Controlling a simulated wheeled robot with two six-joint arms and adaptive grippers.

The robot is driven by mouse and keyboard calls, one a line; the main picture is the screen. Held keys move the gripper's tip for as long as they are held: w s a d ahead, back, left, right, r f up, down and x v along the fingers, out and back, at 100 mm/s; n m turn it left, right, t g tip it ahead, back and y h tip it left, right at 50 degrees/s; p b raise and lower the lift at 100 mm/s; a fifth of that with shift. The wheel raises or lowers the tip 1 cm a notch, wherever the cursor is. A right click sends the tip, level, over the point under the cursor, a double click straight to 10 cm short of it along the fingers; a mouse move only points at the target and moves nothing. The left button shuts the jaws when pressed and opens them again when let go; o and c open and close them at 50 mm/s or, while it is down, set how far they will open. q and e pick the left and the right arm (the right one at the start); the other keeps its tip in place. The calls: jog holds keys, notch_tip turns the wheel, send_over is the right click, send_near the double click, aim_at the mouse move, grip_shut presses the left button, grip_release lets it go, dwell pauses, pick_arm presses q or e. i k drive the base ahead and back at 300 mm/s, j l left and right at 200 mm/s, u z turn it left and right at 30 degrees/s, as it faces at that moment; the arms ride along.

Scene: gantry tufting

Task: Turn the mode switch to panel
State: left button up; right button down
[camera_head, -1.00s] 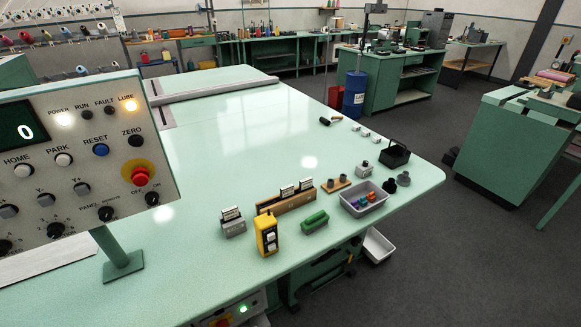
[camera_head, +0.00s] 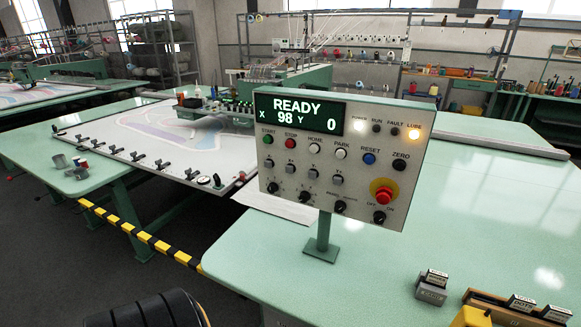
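The control panel (camera_head: 345,165) stands on a post on the pale green table, in the middle of the view. Its display (camera_head: 298,113) reads READY, X 98, Y 0. The mode switch (camera_head: 340,206) is a small black knob in the bottom row, under a small label. Its pointer and the label's words are too small to read here. A similar OFF/ON knob (camera_head: 379,217) is to its right, below the red emergency button (camera_head: 383,194). Neither gripper can be made out. A dark ribbed shape, perhaps part of my arm, shows at the bottom left.
A tufting frame (camera_head: 160,140) with clamps and patterned cloth lies behind and left of the panel. A yellow-black striped edge (camera_head: 150,240) runs along the left gap. Table around the post is clear.

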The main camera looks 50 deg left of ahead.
aim_at(340, 206)
jog(key=u, duration=1.25)
